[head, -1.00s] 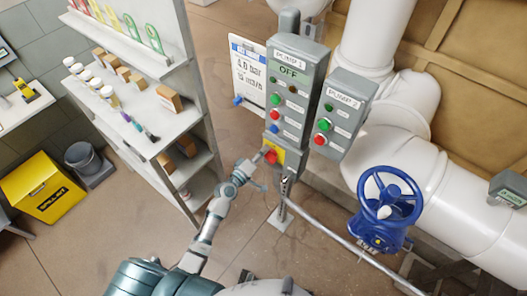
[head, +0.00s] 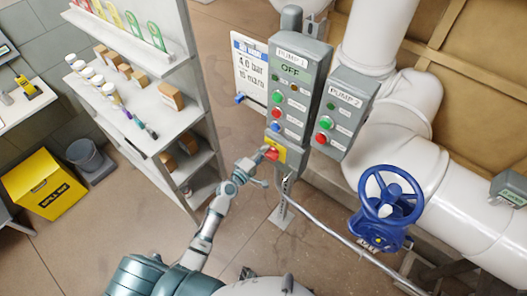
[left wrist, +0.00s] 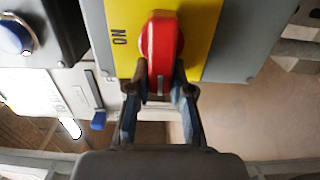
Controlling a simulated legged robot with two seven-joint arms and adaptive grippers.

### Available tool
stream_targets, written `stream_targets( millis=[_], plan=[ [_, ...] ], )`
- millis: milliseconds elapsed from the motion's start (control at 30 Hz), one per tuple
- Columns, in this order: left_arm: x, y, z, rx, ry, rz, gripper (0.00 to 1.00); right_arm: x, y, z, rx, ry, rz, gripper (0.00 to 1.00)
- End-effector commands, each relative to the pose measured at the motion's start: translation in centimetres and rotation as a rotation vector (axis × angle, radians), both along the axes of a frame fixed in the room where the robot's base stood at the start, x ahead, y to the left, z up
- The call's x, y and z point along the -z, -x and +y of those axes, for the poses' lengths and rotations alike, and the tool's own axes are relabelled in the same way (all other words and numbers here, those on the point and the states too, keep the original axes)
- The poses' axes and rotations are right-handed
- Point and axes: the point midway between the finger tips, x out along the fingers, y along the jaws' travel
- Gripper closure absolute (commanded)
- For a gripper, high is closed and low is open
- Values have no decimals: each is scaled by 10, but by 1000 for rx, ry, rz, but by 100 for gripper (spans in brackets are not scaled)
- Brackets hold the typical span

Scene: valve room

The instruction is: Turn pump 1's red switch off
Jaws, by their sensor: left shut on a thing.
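Pump 1's grey control box (head: 300,75) stands in the middle of the head view, and its display reads OFF. The red switch (head: 271,154) sits on a yellow plate (head: 279,150) at the bottom of this box. In the left wrist view, the red switch handle (left wrist: 161,45) stands upright in the picture, with the word ON to its left on the yellow plate (left wrist: 205,35). My left gripper (left wrist: 160,85) is shut on the near end of the handle, one finger on each side. It also shows in the head view (head: 263,165). My right gripper is not in view.
Pump 2's box (head: 343,110) is to the right of pump 1's. A blue valve wheel (head: 390,195) and large white pipes (head: 440,200) are at the right. A thin grey pipe (head: 335,232) runs below the boxes. Shelves (head: 165,125) stand at the left.

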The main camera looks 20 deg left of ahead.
Motion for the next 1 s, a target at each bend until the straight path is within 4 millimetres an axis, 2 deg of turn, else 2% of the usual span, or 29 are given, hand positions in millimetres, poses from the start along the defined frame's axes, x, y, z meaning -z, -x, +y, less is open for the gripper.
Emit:
stream_targets(
  millis=[33,167,200,300,467,667,767,1000],
  plan=[
    [9,3,-3,9,-1,18,100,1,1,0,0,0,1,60],
    [9,3,-3,9,-1,18,100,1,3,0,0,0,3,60],
    [9,3,-3,9,-1,18,74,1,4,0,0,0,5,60],
    [8,3,-3,9,-1,17,53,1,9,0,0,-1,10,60],
    [5,2,-2,6,-1,10,53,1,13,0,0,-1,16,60],
    [4,7,1,3,0,7,53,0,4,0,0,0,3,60],
    [4,22,7,3,-2,8,53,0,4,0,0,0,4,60],
    [6,73,26,5,-4,12,53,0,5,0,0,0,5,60]
  ],
)
